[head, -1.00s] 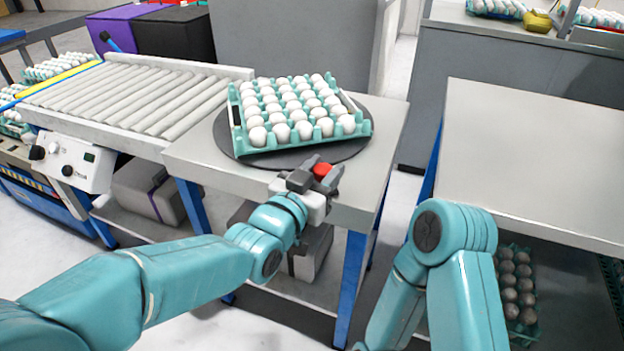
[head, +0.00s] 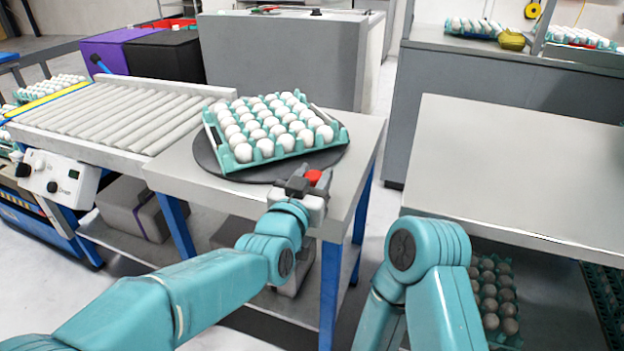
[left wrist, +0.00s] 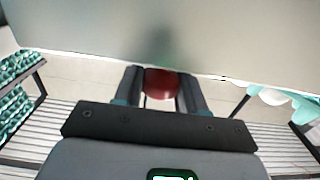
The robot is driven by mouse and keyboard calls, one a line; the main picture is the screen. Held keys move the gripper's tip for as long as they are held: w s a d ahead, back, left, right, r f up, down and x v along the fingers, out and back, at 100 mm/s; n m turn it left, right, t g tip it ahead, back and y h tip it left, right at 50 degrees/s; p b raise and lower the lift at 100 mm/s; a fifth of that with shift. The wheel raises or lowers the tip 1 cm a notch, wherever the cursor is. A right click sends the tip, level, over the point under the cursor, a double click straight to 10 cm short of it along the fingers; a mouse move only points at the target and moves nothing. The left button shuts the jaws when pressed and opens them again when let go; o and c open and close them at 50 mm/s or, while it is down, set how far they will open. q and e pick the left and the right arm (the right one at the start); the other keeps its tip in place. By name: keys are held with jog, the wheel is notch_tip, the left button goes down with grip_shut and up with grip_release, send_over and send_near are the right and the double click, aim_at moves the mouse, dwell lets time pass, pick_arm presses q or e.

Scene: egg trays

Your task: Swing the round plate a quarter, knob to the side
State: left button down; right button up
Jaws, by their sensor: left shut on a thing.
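The round dark plate (head: 205,152) lies on a grey-topped table. A teal egg tray (head: 288,150) full of white eggs sits on it, turned at an angle to the table edges. The red knob (head: 314,177) is at the plate's front right, by the table's front edge. My left gripper (head: 312,176) is shut on the knob. In the left wrist view the red knob (left wrist: 160,83) sits between the two grey fingers. My right gripper is out of view; only links of my right arm show.
A roller conveyor (head: 110,115) adjoins the table on the left. A second grey table (head: 520,170) stands to the right across a gap, with egg trays below it. Grey cabinets (head: 285,60) stand behind.

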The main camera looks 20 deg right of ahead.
pick_arm(q)
jog(key=shift+r, duration=0.4)
jog(key=c, duration=0.8)
grip_release()
jog(key=shift+o, duration=0.3)
jog(key=shift+f, duration=0.2)
jog(key=p+v, duration=0.1)
jog(key=v, duration=1.5)
jog(key=shift+a, duration=0.15)
